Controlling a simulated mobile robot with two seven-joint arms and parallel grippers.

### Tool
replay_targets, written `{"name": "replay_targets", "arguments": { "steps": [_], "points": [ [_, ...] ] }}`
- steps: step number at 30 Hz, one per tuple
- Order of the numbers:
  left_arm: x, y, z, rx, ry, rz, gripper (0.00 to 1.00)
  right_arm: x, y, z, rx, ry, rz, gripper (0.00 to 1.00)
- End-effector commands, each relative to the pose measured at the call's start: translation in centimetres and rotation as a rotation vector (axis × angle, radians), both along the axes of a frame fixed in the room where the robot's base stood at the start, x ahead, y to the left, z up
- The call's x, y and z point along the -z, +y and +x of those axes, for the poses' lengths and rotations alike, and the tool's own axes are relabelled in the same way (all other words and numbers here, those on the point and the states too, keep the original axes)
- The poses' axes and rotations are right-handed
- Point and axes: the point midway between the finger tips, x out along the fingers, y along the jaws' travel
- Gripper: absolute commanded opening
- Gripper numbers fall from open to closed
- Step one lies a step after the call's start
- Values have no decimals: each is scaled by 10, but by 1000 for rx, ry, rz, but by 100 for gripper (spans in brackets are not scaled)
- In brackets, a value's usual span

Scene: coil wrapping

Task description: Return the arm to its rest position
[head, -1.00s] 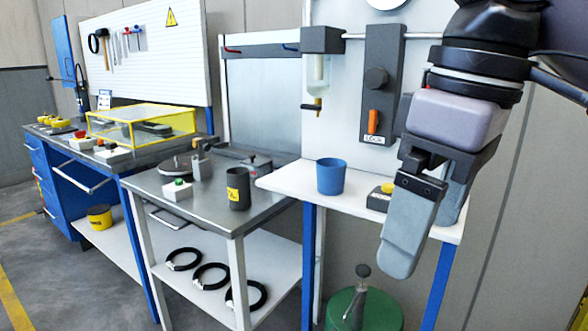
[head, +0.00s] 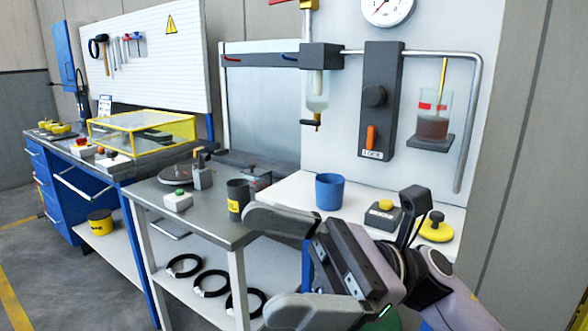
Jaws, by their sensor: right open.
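My right gripper (head: 262,263) is in the lower middle of the head view, with its arm coming in from the lower right. Its two grey fingers are wide apart and nothing shows between them. It is in front of the steel table and the white shelf, and its upper finger covers part of the table's right edge. My left gripper is not in view.
A blue cup (head: 329,192) and a yellow-topped button box (head: 383,214) stand on the white shelf (head: 296,188). A dark cup (head: 237,196) stands on the steel table (head: 150,189). Black coils (head: 214,279) lie on the lower shelf. A beaker (head: 433,115) sits on a wall bracket.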

Motion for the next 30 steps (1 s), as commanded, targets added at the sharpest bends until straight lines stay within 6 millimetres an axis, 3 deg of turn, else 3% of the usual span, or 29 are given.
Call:
{"name": "replay_targets", "arguments": {
  "steps": [5, 8, 12, 17, 20, 23, 27, 30],
  "points": [
    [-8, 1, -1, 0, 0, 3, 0, 18, -21, 44, 30, 555, 124, 99],
    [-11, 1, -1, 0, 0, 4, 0, 40, -38, 69, 34, 860, 206, 99],
    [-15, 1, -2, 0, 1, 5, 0, 88, -66, 97, 28, 1281, 344, 99],
    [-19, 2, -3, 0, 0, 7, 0, 163, -101, 111, 11, 1747, 545, 99],
    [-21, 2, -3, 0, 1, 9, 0, 217, -124, 106, -3, 2023, 700, 99],
    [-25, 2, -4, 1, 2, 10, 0, 274, -146, 89, -15, 2283, 886, 99],
    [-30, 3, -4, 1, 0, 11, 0, 350, -175, 45, -27, 2597, 1195, 99],
    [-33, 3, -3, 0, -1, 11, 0, 392, -191, 8, -28, 2753, 1417, 99]
  ]
}}
